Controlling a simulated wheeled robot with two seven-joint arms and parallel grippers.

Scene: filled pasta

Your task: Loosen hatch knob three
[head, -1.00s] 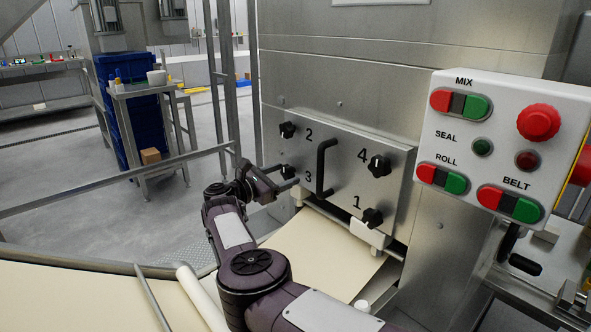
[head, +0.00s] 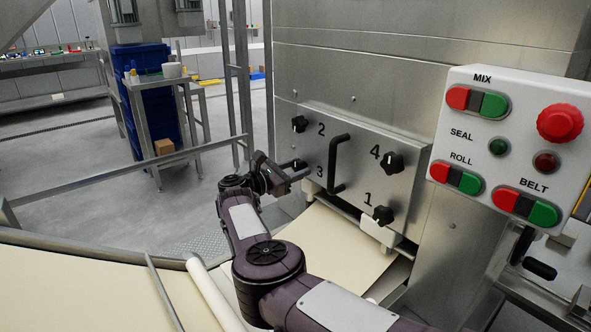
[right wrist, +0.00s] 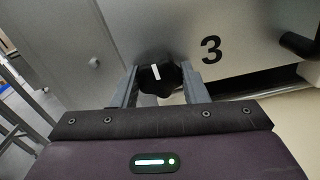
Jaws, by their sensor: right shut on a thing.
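Hatch knob three is a black lobed knob (right wrist: 160,82) with a white mark, beside the printed 3 on the steel hatch (right wrist: 240,78). In the right wrist view it sits between the two grey fingers of my right gripper (right wrist: 166,92), which is shut on it. Its white mark stands nearly upright, leaning slightly. In the head view my right gripper (head: 298,172) reaches the hatch's lower left corner and mostly hides knob three (head: 298,163). My left gripper does not show.
The hatch also carries knob two (head: 299,123), knob four (head: 393,163), knob one (head: 383,215) and a black bar handle (head: 336,165) just right of my gripper. A white control panel (head: 515,150) stands at right. A pale dough sheet (head: 335,245) lies below the hatch.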

